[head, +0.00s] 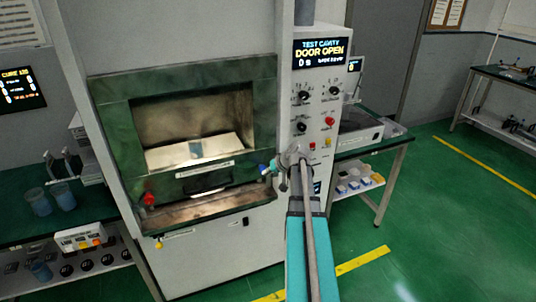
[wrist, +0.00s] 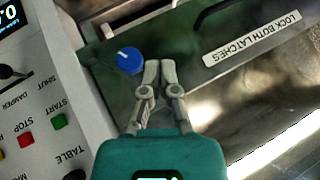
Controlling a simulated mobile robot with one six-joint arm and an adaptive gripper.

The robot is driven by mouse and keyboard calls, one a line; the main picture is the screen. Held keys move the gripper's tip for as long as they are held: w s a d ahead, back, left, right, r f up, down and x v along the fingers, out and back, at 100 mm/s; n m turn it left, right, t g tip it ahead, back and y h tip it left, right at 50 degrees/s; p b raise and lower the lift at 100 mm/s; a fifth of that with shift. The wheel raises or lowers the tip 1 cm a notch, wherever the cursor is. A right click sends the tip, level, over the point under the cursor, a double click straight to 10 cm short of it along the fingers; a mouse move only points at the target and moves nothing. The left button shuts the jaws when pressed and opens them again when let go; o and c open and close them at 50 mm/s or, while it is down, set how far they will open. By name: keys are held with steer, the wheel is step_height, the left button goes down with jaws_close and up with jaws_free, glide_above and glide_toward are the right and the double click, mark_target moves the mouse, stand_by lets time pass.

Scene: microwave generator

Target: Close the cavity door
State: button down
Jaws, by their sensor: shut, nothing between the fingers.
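The green-framed cavity (head: 115,125) is open at the front, and its lit interior shows. The display (head: 321,52) reads "DOOR OPEN". A green panel (head: 180,185) with a dark handle and a white label sits below the opening; it looks like the door. In the wrist view the label (wrist: 252,38) reads "LOCK BOTH LATCHES". A red knob (head: 149,198) is at the panel's left and a blue knob (head: 264,169) at its right. My gripper (wrist: 160,64) is shut and empty, its fingertips close beside the blue knob (wrist: 130,60); contact is unclear.
A grey-blue item (head: 196,149) stands on the pale floor inside the cavity. The control column (head: 318,110) with knobs and buttons rises right of the opening, close to my arm. Side benches stand left and right. The green floor at the front right is clear.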

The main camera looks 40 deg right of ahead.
steer(key=s+d+r+m+t+h+p, duration=0.1)
steer(key=d+r+p, duration=0.3)
steer(key=d+r, duration=0.3)
steer(key=shift+s+d+r+t+p, duration=0.3)
steer(key=shift+d+t+p, duration=0.1)
steer(key=shift+d, duration=0.35)
steer(key=shift+w+f, duration=0.1)
steer(key=b, duration=0.7)
glide_above(264, 165)
steer(key=s+d, duration=0.2)
steer(key=s, duration=0.1)
step_height(264, 165, down, 7)
steer(key=shift+w+a+f+b, duration=0.15)
steer(key=shift+a+f+b, duration=0.3)
steer(key=shift+f+b, duration=0.3)
steer(key=shift+w+a+f+b, duration=0.15)
steer(key=shift+a+f+b, duration=0.4)
steer(key=shift+b, duration=0.25)
steer(key=shift+d, duration=0.1)
steer(key=shift+f, duration=0.15)
